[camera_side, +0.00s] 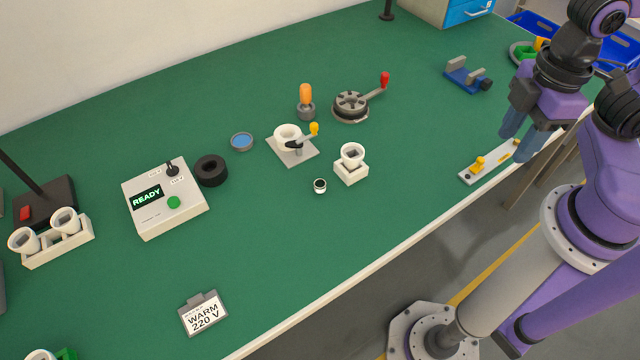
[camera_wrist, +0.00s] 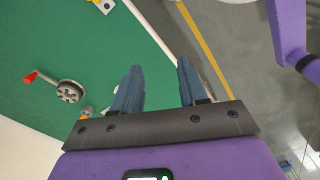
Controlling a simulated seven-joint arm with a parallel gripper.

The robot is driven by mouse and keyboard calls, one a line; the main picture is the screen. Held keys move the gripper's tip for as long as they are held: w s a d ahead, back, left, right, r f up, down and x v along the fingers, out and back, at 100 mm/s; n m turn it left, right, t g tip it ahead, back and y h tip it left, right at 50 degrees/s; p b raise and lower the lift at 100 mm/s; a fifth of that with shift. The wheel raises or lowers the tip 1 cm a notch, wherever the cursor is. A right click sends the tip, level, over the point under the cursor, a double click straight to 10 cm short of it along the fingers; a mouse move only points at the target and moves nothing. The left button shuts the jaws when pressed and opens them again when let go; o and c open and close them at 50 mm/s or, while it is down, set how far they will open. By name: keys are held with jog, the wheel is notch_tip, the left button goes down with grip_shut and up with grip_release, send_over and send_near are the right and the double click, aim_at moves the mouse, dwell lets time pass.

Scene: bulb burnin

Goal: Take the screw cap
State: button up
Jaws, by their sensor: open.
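A small white cylinder with a dark top (camera_side: 320,186), which looks like the screw cap, stands on the green bench in front of a white block holding a white cup. It is too small to make out in detail, and I do not see it in the wrist view. My gripper (camera_side: 514,147) is at the right, pointing down above the bench's front edge, well apart from the cap. In the wrist view my gripper (camera_wrist: 159,68) has its two blue fingers spread with nothing between them.
A white block with a cup (camera_side: 350,166) stands beside the cap. Behind are a clamp stand (camera_side: 291,151), an orange-topped piece (camera_side: 306,102) and a red-handled wheel (camera_side: 351,106). A READY box (camera_side: 165,205) is left. A yellow-knobbed plate (camera_side: 487,165) lies below my gripper.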

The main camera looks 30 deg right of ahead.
jog(key=o, duration=0.3)
jog(key=n+y, duration=0.1)
jog(key=n, duration=0.4)
send_over(321, 180)
notch_tip(321, 180, down, 18)
jog(key=shift+s+d+f, duration=0.1)
jog(key=shift+f, duration=0.05)
jog(key=f, duration=0.4)
jog(key=shift+s+a, duration=0.3)
jog(key=shift+s, duration=0.05)
jog(key=shift+a+f, duration=0.1)
jog(key=shift+f, duration=0.6)
